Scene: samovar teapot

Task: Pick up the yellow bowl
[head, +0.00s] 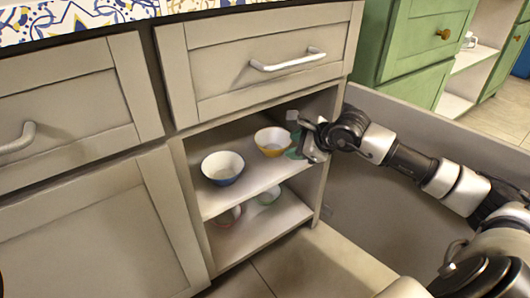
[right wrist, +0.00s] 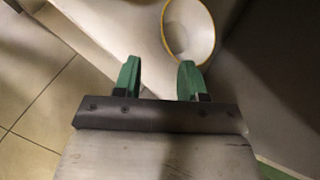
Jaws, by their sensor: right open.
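The yellow bowl (head: 272,141) stands upright on the upper shelf of the open cabinet, at the right side. Its inside looks white. In the right wrist view the bowl (right wrist: 190,28) shows at the top, with a yellow rim, just beyond the fingers. My right gripper (head: 299,139) is at the cabinet opening, right beside the bowl. In the right wrist view its two green fingers (right wrist: 159,72) are apart with nothing between them. I cannot tell whether a finger touches the bowl. My left gripper is not in view.
A blue bowl (head: 222,168) stands left of the yellow one on the same shelf (head: 250,181). A reddish bowl (head: 228,216) and a pale cup (head: 269,195) are on the lower shelf. The open cabinet door (head: 372,215) stands to the right, and a drawer (head: 270,70) is above.

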